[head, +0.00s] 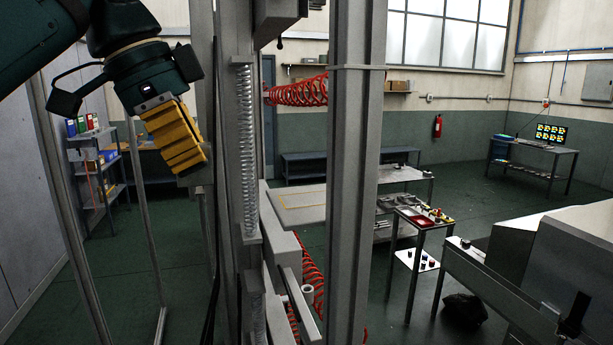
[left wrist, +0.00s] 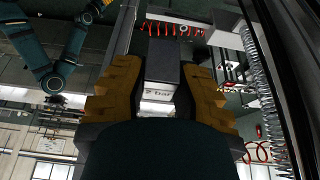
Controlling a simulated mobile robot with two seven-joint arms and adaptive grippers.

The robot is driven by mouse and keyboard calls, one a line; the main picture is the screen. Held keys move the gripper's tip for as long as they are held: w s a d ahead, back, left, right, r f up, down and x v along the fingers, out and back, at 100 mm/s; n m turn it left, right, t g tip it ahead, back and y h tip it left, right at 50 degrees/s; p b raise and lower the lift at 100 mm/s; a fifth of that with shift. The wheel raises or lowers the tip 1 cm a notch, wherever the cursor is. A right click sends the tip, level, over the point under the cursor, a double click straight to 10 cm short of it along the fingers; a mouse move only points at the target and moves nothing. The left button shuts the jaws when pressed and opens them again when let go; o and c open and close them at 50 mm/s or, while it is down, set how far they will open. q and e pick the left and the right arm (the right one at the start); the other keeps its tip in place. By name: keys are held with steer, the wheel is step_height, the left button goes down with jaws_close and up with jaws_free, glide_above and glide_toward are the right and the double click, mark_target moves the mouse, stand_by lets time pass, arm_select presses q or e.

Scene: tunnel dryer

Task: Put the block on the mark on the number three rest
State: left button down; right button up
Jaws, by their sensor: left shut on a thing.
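My left gripper (head: 190,158) hangs from the upper left in the head view, its yellow ridged fingers pointing down beside a grey upright. It is shut on a grey block (head: 196,174), only partly visible past the fingertips. In the left wrist view the block (left wrist: 162,72) sits between the two yellow fingers. A flat grey rest (head: 313,213) with a yellow outlined mark (head: 301,199) lies lower right of the gripper, beyond the grey upright. The mark looks bare where it shows. I cannot read a number on this rest. My right gripper does not show.
A grey upright with a spring (head: 247,150) and a thicker post (head: 355,200) stand between the gripper and the room's right side. Red coiled hoses (head: 298,92) hang behind. A small table (head: 421,218) with parts stands right of the post. Shelves (head: 98,165) stand far left.

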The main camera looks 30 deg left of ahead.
arm_select(q)
steer(key=p, duration=0.1)
glide_above(320, 198)
steer(key=s+a, duration=0.1)
steer(key=shift+s, duration=0.1)
steer(key=shift+f+b, duration=0.4)
steer(key=shift+f, duration=1.3)
steer(key=shift+f, duration=0.1)
steer(key=c, duration=0.9)
jaws_free()
steer(key=shift+o, duration=0.2)
